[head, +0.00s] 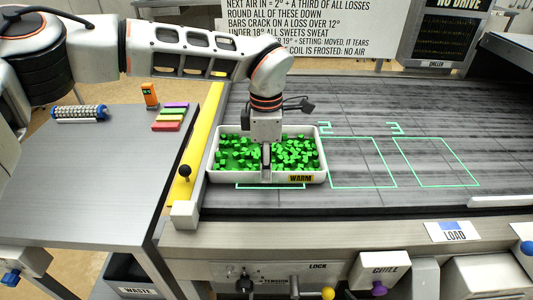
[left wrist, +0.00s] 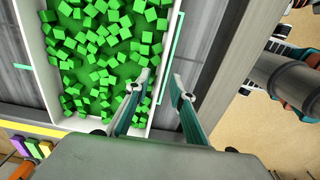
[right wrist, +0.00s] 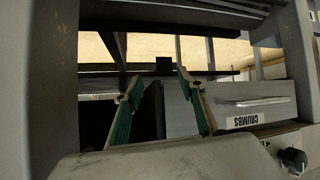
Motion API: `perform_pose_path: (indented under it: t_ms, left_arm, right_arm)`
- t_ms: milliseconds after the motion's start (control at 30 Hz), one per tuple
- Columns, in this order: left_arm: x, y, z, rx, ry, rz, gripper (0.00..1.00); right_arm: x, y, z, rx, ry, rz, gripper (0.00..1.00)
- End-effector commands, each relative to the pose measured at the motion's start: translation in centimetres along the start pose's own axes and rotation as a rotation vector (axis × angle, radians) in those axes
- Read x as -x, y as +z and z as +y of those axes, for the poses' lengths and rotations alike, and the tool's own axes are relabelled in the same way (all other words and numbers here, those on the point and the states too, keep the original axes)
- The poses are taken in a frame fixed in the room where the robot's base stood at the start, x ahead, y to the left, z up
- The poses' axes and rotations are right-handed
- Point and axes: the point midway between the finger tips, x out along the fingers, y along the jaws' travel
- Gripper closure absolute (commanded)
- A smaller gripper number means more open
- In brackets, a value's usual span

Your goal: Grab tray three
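A white tray (head: 216,167) full of green cubes sits on the dark belt over the first green outline, with a "WARM" label on its near wall. It also shows in the left wrist view (left wrist: 40,62). My left gripper (head: 266,160) points down at the middle of the tray's near wall. In the left wrist view its fingers (left wrist: 160,88) are apart, one on the cube side and one outside the wall. Contact cannot be told. The outline marked 3 (head: 435,162) holds no tray. My right gripper (right wrist: 155,82) is open and empty in the right wrist view.
The outline marked 2 (head: 362,162) is bare. A grey side table (head: 75,180) holds a blue roller, an orange device and coloured bars. A black-knobbed lever (head: 185,172) stands left of the tray. A "CRUMBS" drawer (right wrist: 255,103) is near my right gripper.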

Motion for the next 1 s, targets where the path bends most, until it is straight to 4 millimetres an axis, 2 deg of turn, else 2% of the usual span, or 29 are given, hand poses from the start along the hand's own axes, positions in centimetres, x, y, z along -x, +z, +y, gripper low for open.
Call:
perform_pose_path:
  t_ms: [100,300,400,833,1000]
  left_arm:
    - [-1.0,0.1,-0.1,-0.001,-0.001,-0.001,0.77]
    - [-1.1,0.1,0.0,-0.001,0.0,-0.001,0.77]
    - [-1.1,0.1,0.0,-0.001,0.0,-0.001,1.0]
    - [-0.7,0.1,0.1,-0.001,0.004,-0.003,1.0]
    - [0.8,0.1,0.2,0.0,0.007,-0.003,1.0]
  right_arm:
    - [0.1,-0.2,0.0,0.0,0.0,0.001,0.6]
    - [0.1,-0.4,0.1,0.0,0.001,0.005,0.6]
    - [0.1,-0.5,0.1,0.0,0.001,0.007,0.6]
    - [0.1,-0.5,0.1,0.0,0.002,0.007,0.6]
    - [0.0,-0.3,0.1,0.0,0.002,0.006,0.6]
